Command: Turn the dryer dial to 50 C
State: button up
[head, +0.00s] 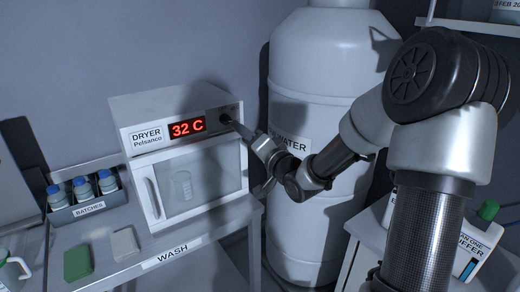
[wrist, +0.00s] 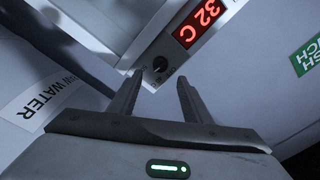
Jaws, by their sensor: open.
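The white dryer (head: 190,178) stands on the bench at the left in the head view, and its red display (head: 187,127) reads 32 C. The dial (wrist: 160,65) is a small dark round knob on the dryer's front panel, seen in the wrist view beside the display (wrist: 200,22). In the head view the dial is mostly hidden at the panel's right end. My gripper (wrist: 157,85) is open and empty. Its fingers point at the panel, with the dial between and beyond their tips; I cannot tell whether they touch it. In the head view my gripper (head: 235,125) reaches the panel's right end.
A large white water tank (head: 310,90) stands right of the dryer, behind my arm. A rack of blue-capped bottles (head: 88,210) is at the dryer's left. A green block (head: 78,262) and a pale block (head: 124,244) lie on the bench in front. A green-capped container (head: 486,215) stands at right.

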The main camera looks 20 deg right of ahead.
jog(key=v, duration=0.9)
jog(key=shift+w, duration=0.1)
